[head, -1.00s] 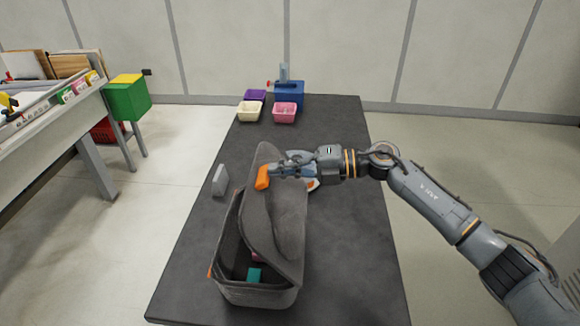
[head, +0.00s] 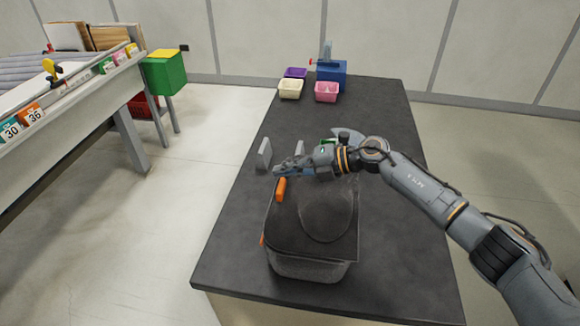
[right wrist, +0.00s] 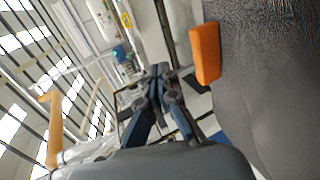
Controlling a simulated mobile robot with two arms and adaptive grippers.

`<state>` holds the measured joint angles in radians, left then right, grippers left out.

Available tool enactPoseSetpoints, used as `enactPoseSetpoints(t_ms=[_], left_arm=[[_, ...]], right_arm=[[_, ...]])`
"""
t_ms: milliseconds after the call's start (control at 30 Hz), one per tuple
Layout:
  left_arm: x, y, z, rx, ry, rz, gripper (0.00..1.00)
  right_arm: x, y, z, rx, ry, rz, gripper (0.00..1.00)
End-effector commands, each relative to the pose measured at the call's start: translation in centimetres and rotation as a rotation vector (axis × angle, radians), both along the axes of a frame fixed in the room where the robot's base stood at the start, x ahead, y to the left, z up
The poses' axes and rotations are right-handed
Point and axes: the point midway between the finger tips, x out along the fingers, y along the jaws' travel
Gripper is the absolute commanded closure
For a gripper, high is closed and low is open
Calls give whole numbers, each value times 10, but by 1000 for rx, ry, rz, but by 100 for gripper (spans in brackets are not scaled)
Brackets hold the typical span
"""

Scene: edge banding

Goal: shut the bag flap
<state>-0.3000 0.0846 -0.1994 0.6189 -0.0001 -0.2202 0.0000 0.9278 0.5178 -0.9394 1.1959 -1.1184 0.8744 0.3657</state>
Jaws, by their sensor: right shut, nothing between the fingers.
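The dark grey bag (head: 308,267) stands on the table. Its flap (head: 325,212) lies down over the opening, and the inside is hidden. An orange tab (head: 281,189) sits at the flap's far left edge; the same orange tab (right wrist: 206,53) shows beside the flap's grey cloth (right wrist: 265,90) in the right wrist view. My right gripper (head: 280,171) is shut and empty at the bag's far end, just beyond the orange tab. In the right wrist view its fingers (right wrist: 158,72) are together, apart from the tab. My left gripper is not in view.
A grey block (head: 264,154) stands on the table (head: 235,235) left of my gripper. Cream (head: 290,90), purple (head: 295,73) and pink (head: 327,92) bins and a blue box (head: 332,71) stand at the far end.

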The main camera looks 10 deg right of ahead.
Motion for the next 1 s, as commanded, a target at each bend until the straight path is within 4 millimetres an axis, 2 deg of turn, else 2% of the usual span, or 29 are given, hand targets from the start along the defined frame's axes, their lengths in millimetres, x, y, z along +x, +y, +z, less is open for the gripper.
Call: enactPoseSetpoints(t_ms=[100,333,867,1000], left_arm=[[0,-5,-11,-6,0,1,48],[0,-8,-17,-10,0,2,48],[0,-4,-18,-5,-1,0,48],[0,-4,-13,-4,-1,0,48]], right_arm=[[1,5,-14,1,0,1,100],[2,9,-25,1,0,1,100],[3,10,-27,1,0,1,100],[3,8,-20,1,0,0,100]])
